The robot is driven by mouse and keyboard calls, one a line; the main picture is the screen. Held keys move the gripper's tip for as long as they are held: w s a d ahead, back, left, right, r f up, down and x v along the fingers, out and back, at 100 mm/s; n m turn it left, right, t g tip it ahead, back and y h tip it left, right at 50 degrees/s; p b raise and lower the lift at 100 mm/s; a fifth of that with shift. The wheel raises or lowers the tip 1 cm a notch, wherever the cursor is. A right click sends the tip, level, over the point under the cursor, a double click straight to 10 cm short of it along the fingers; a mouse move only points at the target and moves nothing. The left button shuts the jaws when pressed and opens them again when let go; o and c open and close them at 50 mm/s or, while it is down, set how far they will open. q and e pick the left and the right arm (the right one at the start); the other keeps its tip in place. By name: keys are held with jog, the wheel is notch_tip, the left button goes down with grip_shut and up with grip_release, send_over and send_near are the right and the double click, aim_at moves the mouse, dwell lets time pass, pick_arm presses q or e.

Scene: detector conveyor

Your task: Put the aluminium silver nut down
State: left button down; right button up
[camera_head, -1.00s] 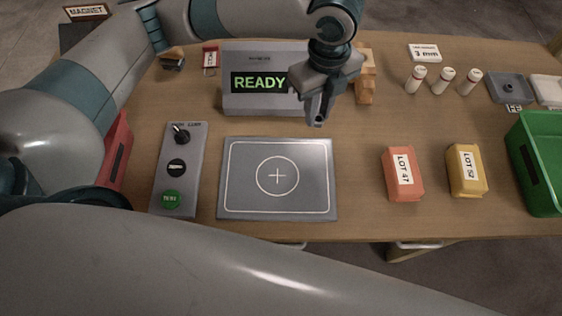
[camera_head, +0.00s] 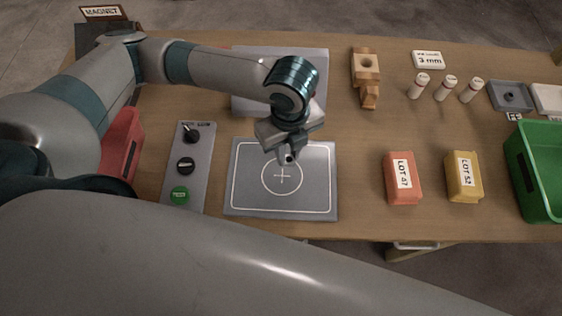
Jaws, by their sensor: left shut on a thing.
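My left gripper (camera_head: 288,158) is over the grey plate (camera_head: 240,205), just above and slightly right of its circle and cross mark. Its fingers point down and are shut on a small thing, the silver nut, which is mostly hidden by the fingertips. I cannot tell whether the nut touches the plate. My right gripper is not in view; a large grey arm link of mine crosses the bottom.
A control panel (camera_head: 203,158) with knobs and a green button stands left of the plate. The display box (camera_head: 250,90) is behind my gripper. The orange LOT 47 block (camera_head: 403,190), yellow LOT 52 block (camera_head: 465,188) and green bin (camera_head: 520,165) are at right.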

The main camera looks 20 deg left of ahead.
aim_at(281, 174)
pick_arm(q)
jog(key=shift+s+a+f, duration=0.55)
jog(key=shift+s+f, duration=0.05)
jog(key=shift+s, duration=0.25)
jog(key=shift+f, duration=0.1)
notch_tip(281, 174, down, 3)
jog(key=shift+f+p, duration=0.15)
jog(key=shift+p, duration=0.7)
jog(key=shift+f, duration=0.3)
jog(key=shift+f, duration=0.1)
jog(key=c, duration=1.6)
grip_release()
jog(key=shift+o, duration=0.2)
